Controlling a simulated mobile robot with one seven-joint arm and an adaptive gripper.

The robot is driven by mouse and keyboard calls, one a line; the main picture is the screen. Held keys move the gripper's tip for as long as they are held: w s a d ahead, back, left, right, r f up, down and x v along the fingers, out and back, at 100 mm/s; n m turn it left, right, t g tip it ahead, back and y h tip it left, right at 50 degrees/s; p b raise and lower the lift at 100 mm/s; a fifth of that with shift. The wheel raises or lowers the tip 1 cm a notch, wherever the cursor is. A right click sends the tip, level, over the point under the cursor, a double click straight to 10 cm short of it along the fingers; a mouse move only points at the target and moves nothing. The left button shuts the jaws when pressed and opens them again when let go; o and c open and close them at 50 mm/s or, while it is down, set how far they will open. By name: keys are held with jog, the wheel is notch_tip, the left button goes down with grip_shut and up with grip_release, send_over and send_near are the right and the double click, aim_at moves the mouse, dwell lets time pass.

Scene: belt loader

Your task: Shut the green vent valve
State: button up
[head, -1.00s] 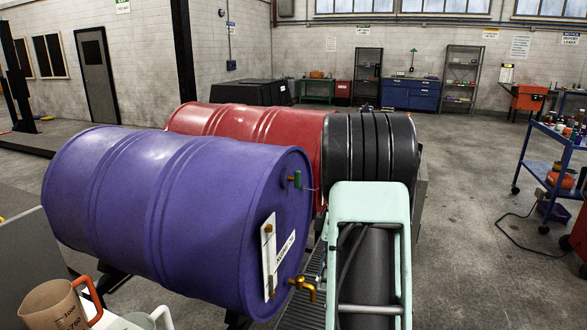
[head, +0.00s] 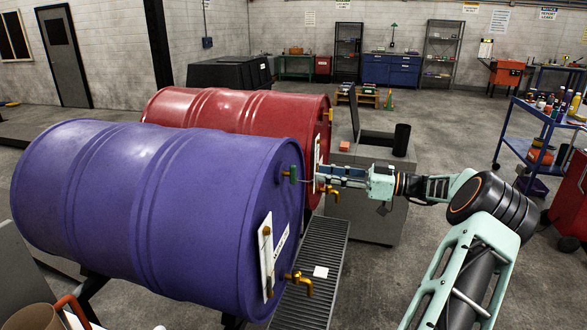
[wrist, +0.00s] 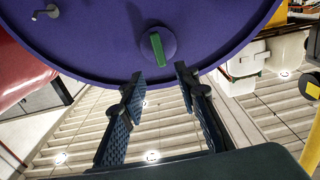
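The green vent valve (head: 293,174) is a small green handle near the upper edge of the purple drum's (head: 150,190) end face. In the wrist view the green handle (wrist: 157,49) sits on a round boss, slightly tilted from upright in the picture. My gripper (head: 322,180) reaches in from the right, level with the valve. In the wrist view my gripper (wrist: 160,78) is open and empty, its two fingers spread below the handle, with no contact visible. A brass tap (head: 298,283) is low on the same drum face.
A red drum (head: 230,110) with its own brass tap (head: 329,192) lies behind the purple one. A floor grate (head: 315,260) runs below the drum faces. A grey cabinet (head: 370,200) stands behind my gripper. A blue cart (head: 535,150) is at the right.

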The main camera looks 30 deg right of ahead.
aim_at(293, 184)
jog(key=p+x, duration=0.2)
jog(key=x, duration=0.7)
jog(key=shift+w+a, duration=0.3)
grip_shut()
